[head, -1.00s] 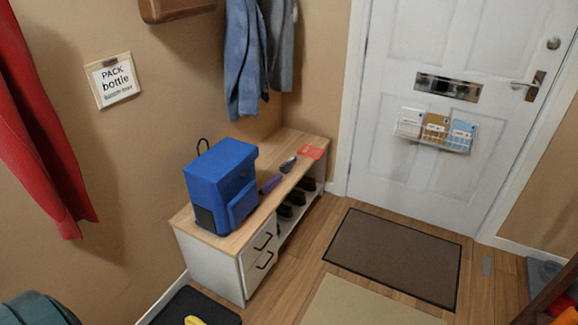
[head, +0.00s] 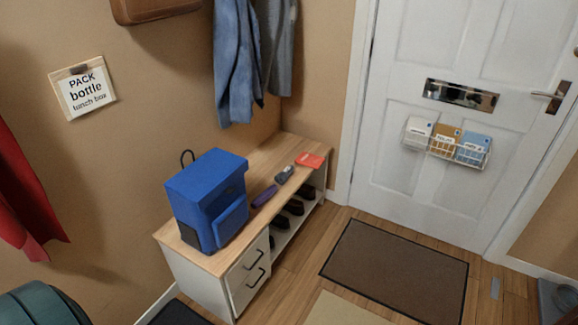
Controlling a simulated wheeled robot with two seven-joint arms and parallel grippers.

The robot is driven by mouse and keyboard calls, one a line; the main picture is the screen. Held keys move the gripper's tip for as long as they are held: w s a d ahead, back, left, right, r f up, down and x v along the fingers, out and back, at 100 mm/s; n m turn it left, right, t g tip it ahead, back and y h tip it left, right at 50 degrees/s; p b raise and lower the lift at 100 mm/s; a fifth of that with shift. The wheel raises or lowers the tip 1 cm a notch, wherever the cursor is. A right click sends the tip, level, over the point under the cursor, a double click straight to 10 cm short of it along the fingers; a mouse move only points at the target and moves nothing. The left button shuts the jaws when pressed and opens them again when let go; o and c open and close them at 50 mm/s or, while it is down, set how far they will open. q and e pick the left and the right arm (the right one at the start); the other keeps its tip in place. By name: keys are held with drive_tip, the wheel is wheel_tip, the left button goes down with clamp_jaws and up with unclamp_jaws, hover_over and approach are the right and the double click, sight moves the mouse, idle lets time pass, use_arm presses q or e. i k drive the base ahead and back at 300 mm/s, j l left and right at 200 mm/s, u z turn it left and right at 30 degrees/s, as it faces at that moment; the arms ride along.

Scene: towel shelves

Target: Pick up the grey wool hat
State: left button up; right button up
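I cannot make out a grey wool hat for sure in the head view. A small dark grey item (head: 285,174) lies on the bench top, but it is too small to tell what it is. Another grey shape (head: 567,298) is partly cut off at the lower right edge, and I cannot tell what it is. Neither of my grippers is in view.
Dark shoes (head: 294,207) sit beneath. A brown doormat (head: 398,270) lies before the white door (head: 400,190). Coats (head: 237,65) hang above.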

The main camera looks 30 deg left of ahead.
sight(283, 176)
drive_tip(key=i, duration=1.45)
drive_tip(key=i+u, duration=0.45)
drive_tip(key=i+l+u, duration=0.3)
drive_tip(key=i+u, duration=0.15)
drive_tip(key=i+l+u, duration=0.25)
drive_tip(key=u, duration=0.15)
drive_tip(key=i+l+u, duration=0.5)
drive_tip(key=l+u, duration=0.25)
drive_tip(key=i+l+u, duration=0.15)
drive_tip(key=l+u, duration=0.2)
